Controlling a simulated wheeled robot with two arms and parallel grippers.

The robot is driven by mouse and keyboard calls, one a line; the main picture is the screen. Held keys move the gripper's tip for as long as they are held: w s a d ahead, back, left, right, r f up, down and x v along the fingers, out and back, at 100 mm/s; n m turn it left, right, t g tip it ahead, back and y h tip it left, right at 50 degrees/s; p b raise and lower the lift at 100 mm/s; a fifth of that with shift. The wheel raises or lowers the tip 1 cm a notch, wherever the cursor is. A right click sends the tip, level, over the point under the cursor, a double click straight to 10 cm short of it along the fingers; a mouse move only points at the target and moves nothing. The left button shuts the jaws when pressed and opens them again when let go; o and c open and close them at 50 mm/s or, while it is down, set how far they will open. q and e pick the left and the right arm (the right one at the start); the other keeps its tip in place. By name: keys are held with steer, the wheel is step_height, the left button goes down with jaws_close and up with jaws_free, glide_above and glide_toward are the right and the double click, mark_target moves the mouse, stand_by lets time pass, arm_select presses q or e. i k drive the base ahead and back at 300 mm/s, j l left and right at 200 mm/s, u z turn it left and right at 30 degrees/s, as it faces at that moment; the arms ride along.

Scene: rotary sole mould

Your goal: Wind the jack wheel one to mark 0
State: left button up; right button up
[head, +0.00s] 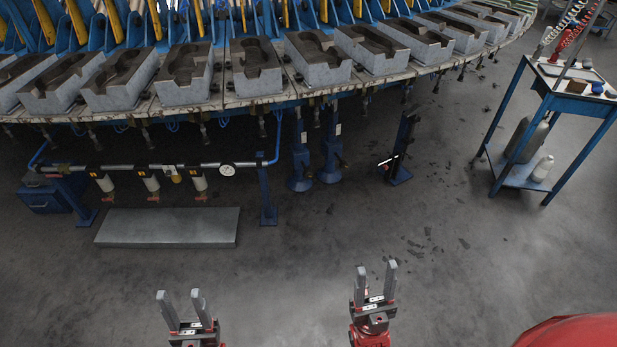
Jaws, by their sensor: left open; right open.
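Two blue jack-like columns (299,155) (331,150) stand side by side on the floor under the front edge of the rotary mould table (235,97). A small dark part sticks out at the right one, but I cannot make out a wheel or any mark 0. A dark blue stand (401,150) with a small white and red piece stands to their right. My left gripper (180,294) is open and empty at the bottom, left of the middle. My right gripper (376,268) is open and empty at the bottom middle, nearer the jacks but well apart from them.
A pipe rack with a round gauge (228,170) stands at the left, behind a grey slab (167,228) on the floor. A blue trolley (520,180) with bottles stands at the right. A red rounded thing (575,332) fills the bottom right corner.

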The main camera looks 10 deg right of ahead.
mark_target(307, 174)
steer(key=i+l+u, duration=0.15)
steer(key=i+l, duration=0.2)
steer(key=i, duration=0.3)
steer(key=i+l+u, duration=0.15)
steer(key=i+l, duration=0.3)
steer(key=i, duration=0.2)
steer(key=i+l+u, duration=0.15)
steer(key=i+l, duration=0.35)
steer(key=i, duration=0.1)
